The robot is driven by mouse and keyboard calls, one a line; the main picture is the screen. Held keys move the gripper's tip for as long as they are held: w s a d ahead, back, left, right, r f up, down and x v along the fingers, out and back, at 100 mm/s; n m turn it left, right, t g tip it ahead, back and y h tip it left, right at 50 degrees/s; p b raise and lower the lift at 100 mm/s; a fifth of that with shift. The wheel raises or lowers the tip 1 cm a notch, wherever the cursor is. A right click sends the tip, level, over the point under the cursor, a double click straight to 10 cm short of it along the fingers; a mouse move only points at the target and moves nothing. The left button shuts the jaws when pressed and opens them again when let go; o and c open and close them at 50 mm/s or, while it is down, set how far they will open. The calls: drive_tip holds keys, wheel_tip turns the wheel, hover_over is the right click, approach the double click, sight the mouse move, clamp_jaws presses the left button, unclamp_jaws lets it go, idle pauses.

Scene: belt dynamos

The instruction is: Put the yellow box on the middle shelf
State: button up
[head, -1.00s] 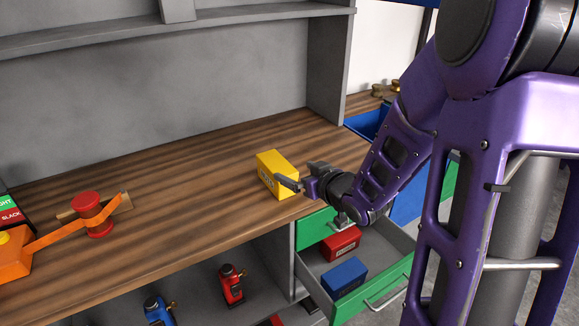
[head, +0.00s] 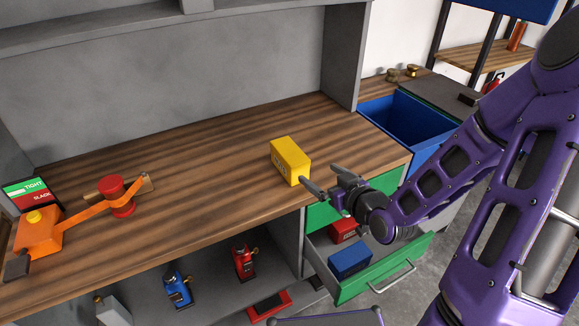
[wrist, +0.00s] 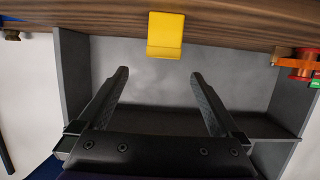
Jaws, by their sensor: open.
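The yellow box (head: 291,162) stands on the wooden bench top, close to its front edge. It has dark lettering on one side. My gripper (head: 319,176) is open and empty just right of the box, at the bench's front edge. In the wrist view, the box (wrist: 166,36) lies beyond the open fingertips (wrist: 159,75), roughly centred between them and apart from them. A rack at the upper right has a wooden shelf (head: 478,60); I cannot tell whether it is the middle shelf, as the rack is partly out of frame.
A green drawer (head: 385,277) stands open below my gripper, with a red box (head: 343,230) and a blue box (head: 350,261) inside. A blue bin (head: 405,125) is at the right. An orange belt device (head: 85,215) is at the left. The bench between is clear.

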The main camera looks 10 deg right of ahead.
sight(290, 155)
drive_tip(key=b+x, duration=0.6)
drive_tip(key=x, duration=1)
drive_tip(key=shift+w+a, duration=0.1)
drive_tip(key=shift+a, duration=0.15)
drive_tip(key=shift+r, duration=0.15)
clamp_jaws()
